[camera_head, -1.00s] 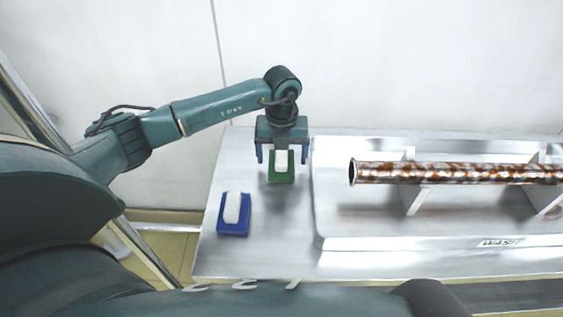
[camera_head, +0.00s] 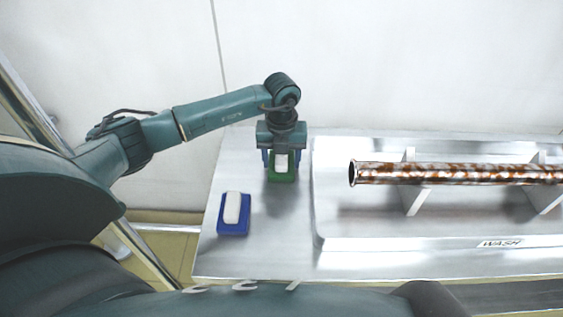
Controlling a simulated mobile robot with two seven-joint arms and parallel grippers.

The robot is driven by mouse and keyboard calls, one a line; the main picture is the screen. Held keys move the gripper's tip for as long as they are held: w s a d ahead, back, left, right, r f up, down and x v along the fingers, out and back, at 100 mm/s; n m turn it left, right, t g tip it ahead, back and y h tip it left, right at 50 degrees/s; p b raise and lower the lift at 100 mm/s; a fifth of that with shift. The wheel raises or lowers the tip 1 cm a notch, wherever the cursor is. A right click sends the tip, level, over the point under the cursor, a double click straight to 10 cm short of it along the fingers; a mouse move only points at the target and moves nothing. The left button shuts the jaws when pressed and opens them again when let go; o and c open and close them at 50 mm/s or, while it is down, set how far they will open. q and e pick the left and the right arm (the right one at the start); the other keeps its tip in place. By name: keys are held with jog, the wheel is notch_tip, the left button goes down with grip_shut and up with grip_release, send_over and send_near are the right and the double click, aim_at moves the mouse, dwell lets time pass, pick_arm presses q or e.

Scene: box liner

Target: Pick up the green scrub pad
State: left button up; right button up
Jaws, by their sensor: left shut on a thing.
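The green scrub pad (camera_head: 282,178) with a white block-shaped handle (camera_head: 281,161) on top is at the back left part of the metal table. My left gripper (camera_head: 282,158) is over it from behind, its blue fingers closed in on both sides of the pad's handle. Whether the pad is lifted off the table cannot be told. My right gripper does not show.
A blue pad with a white handle (camera_head: 233,226) lies on the table (camera_head: 270,250) nearer the front left. To the right is a shallow sink tray (camera_head: 350,238) labelled WASH, with a rust-stained pipe (camera_head: 450,173) resting on supports (camera_head: 416,201).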

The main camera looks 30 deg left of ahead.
pick_arm(q)
jog(key=shift+r, duration=0.15)
notch_tip(320, 180, up, 10)
jog(key=shift+f, duration=0.1)
dwell(0.3)
jog(key=o, duration=0.3)
jog(key=shift+p, duration=0.35)
jog(key=shift+c, duration=1.1)
